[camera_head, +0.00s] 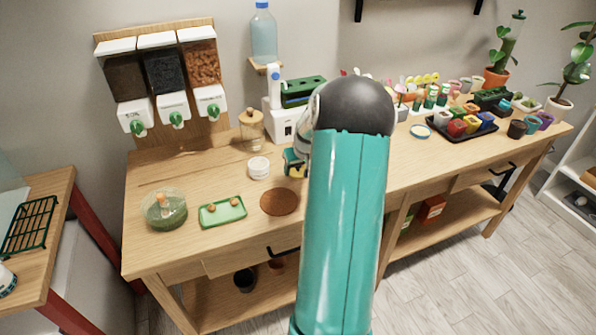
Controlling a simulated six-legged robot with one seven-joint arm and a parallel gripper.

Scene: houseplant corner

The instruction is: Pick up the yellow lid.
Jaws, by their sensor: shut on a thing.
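My gripper (295,163) shows only in part, just left of my large teal arm link, low over the middle of the bench. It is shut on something. A small patch of yellow shows at its fingers, which fits the yellow lid (294,172), but it is too small to make out its shape. My arm hides the right side of the gripper and the bench behind it. I cannot tell whether the lid touches the bench top.
A white tub (259,167), round brown mat (279,201), green tray (222,211) and clear bowl (164,209) stand left of my gripper. A corked jar (252,128) and dispensers (172,105) stand behind. A black tray (462,137) of coloured pots lies right.

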